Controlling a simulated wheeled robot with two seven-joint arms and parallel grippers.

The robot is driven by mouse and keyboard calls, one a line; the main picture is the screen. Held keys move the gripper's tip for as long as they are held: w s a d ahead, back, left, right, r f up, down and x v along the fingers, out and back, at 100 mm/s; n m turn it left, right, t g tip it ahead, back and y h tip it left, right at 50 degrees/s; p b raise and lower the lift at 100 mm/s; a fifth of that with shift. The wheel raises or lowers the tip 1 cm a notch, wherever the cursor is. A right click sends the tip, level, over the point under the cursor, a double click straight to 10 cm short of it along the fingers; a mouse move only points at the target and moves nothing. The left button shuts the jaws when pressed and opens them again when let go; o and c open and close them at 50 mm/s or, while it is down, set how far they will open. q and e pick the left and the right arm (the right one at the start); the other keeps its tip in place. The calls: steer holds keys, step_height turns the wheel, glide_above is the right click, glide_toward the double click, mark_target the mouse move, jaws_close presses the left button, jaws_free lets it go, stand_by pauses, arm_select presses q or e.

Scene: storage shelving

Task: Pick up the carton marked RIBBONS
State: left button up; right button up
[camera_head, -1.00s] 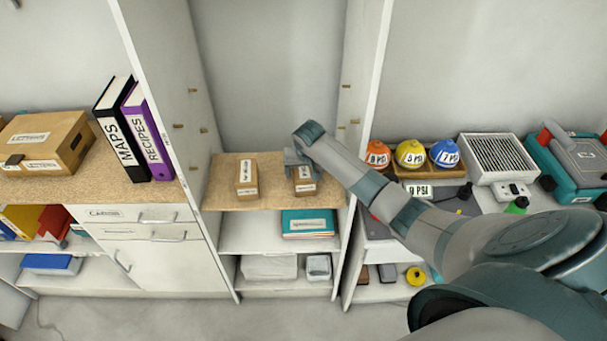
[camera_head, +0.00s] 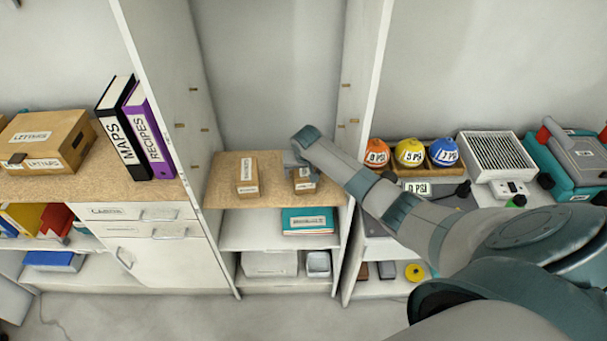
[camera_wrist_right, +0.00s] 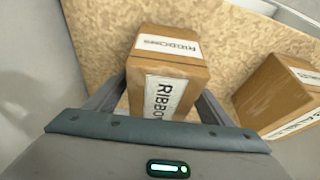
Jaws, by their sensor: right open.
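The carton marked RIBBONS (camera_wrist_right: 168,66) is a small brown box with white labels, upright on the wood-topped shelf. In the head view the carton (camera_head: 305,182) stands on the right part of that shelf, partly hidden by my wrist. My right gripper (camera_wrist_right: 158,97) is open, with a finger on either side of the carton's near part. I cannot tell whether the fingers touch it. In the head view the right gripper (camera_head: 299,161) is mostly hidden behind my wrist. My left gripper is in neither view.
A similar carton (camera_head: 247,176) stands to the left on the same shelf (camera_head: 222,192). White upright panels (camera_head: 150,120) bound the bay on both sides. Binders (camera_head: 135,135) stand left of it. Labelled colored balls (camera_head: 409,153) sit in a holder to the right.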

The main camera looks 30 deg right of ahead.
steer(key=shift+f, duration=0.15)
steer(key=c, duration=1.2)
steer(key=shift+w+r+b, duration=0.1)
steer(key=shift+r+b, duration=0.2)
steer(key=shift+r, duration=0.35)
step_height(320, 180, up, 8)
steer(key=b, duration=0.2)
steer(key=shift+f+b, duration=0.2)
steer(key=shift+b, duration=0.2)
steer(key=shift+r, duration=0.75)
